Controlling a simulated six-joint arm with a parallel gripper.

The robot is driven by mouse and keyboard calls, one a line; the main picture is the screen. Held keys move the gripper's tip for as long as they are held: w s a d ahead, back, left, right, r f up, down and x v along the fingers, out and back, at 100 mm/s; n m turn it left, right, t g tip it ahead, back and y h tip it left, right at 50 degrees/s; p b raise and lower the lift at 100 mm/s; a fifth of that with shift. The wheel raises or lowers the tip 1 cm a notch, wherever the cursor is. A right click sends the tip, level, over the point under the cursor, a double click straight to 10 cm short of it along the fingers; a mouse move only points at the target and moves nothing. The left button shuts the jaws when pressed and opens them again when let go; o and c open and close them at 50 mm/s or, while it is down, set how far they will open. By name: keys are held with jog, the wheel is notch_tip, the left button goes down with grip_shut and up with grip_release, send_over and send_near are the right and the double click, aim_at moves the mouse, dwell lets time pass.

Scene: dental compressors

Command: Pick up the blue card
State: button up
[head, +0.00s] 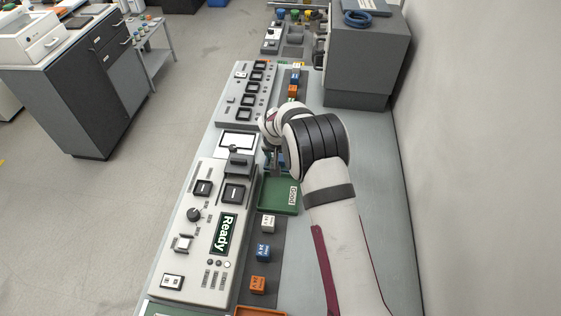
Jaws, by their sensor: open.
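My gripper (274,165) is open in the head view, pointing down at the back edge of a green tray. My white and black wrist hides much of it. A small blue patch (283,159) shows right beside the fingers, mostly hidden; I cannot tell whether it is a card or a block. A blue block-like piece with white print (263,252) lies on the dark strip nearer the camera, apart from my gripper. No flat blue card shows clearly.
A white piece (268,224) and an orange piece (258,285) lie on the dark strip. A control panel (196,240) reading "Ready" stands at left. A grey box (366,62) stands behind; a wall runs along the right.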

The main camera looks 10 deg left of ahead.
grip_shut()
jog(key=shift+r, duration=0.1)
dwell(0.3)
